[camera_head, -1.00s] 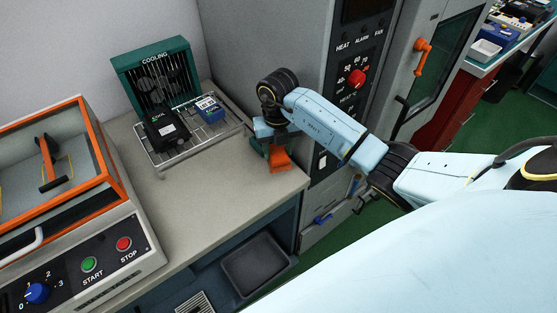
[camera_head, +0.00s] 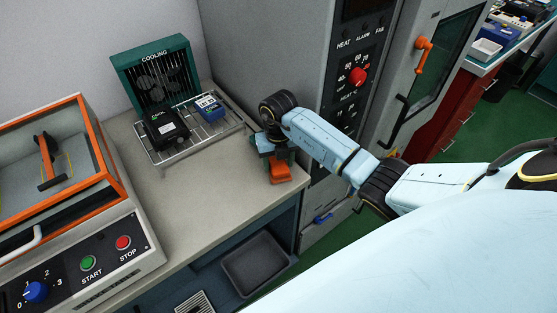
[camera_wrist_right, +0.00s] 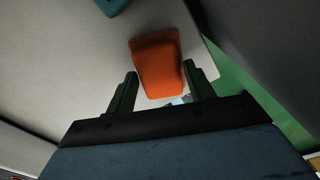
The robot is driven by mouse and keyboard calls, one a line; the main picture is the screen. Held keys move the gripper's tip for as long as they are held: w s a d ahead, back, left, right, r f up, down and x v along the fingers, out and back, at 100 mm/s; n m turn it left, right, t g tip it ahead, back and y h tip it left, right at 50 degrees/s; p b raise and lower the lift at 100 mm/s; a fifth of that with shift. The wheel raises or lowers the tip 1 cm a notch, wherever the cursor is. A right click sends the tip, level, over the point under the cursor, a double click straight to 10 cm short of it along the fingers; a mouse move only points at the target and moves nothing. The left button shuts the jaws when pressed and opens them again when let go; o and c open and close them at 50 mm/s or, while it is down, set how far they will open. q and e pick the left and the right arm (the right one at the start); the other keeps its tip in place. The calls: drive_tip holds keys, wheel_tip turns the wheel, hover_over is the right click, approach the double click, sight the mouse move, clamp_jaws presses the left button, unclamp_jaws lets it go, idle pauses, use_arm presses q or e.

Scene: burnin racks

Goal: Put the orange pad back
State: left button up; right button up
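The orange pad (camera_head: 280,173) is near the counter's front right corner. My right gripper (camera_head: 276,153) is at the pad, its fingers on either side of it. A teal piece (camera_wrist_right: 112,6) shows at the top edge of the right wrist view, mostly cut off. My left gripper is not in view.
A wire rack (camera_head: 200,133) with a black device (camera_head: 166,129) and a blue device (camera_head: 209,107) stands before the green cooling unit (camera_head: 153,70). An orange-framed machine (camera_head: 100,160) is at left. A grey oven cabinet (camera_head: 262,45) borders the counter at right. The counter's front middle (camera_head: 190,200) is clear.

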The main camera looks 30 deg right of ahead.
sight(278, 164)
drive_tip(key=shift+o, duration=1.1)
drive_tip(key=shift+r, duration=0.15)
wheel_tip(278, 164, up, 12)
drive_tip(key=shift+p, duration=0.45)
